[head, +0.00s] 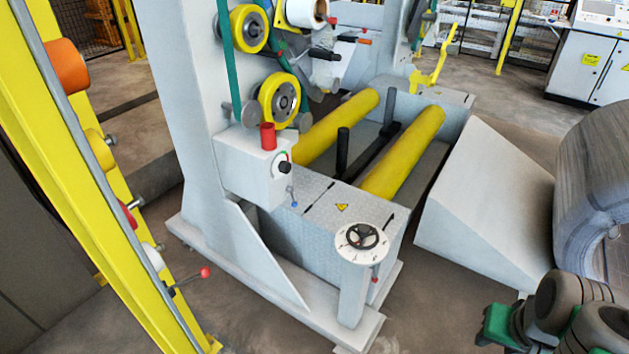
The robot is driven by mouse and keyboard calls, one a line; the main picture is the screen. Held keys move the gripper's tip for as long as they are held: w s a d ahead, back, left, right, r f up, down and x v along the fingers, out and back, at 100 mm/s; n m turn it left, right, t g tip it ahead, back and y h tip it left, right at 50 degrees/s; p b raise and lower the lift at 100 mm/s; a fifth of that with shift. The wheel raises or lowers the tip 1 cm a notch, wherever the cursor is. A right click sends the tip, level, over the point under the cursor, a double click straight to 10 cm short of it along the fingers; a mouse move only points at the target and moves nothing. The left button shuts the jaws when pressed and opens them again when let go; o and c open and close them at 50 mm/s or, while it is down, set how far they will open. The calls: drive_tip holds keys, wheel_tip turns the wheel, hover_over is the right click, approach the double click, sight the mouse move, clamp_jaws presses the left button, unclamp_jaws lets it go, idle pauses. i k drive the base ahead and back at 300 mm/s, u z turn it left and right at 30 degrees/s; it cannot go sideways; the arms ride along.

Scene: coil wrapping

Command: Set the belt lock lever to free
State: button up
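No label for the belt lock lever is readable, so I cannot tell which lever it is. A lever with a red ball knob (205,272) sticks out from the yellow post at lower left. A small lever with a blue ball (294,204) hangs below the control box (252,168). A green belt (228,60) runs down beside the yellow-rimmed rollers. Dark, rounded parts with green, apparently of my arm, show at lower right. The fingers of my gripper are not in view.
Two yellow rollers (403,153) lie in the machine bed, with a grey ramp (488,200) to their right. A large coil (597,185) stands at the right edge. The yellow post (75,150) fills the left side. Bare floor shows in front of the ramp.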

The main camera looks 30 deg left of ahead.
sight(289, 189)
drive_tip(key=i, duration=1.15)
drive_tip(key=u, duration=3.65)
drive_tip(key=i, duration=0.5)
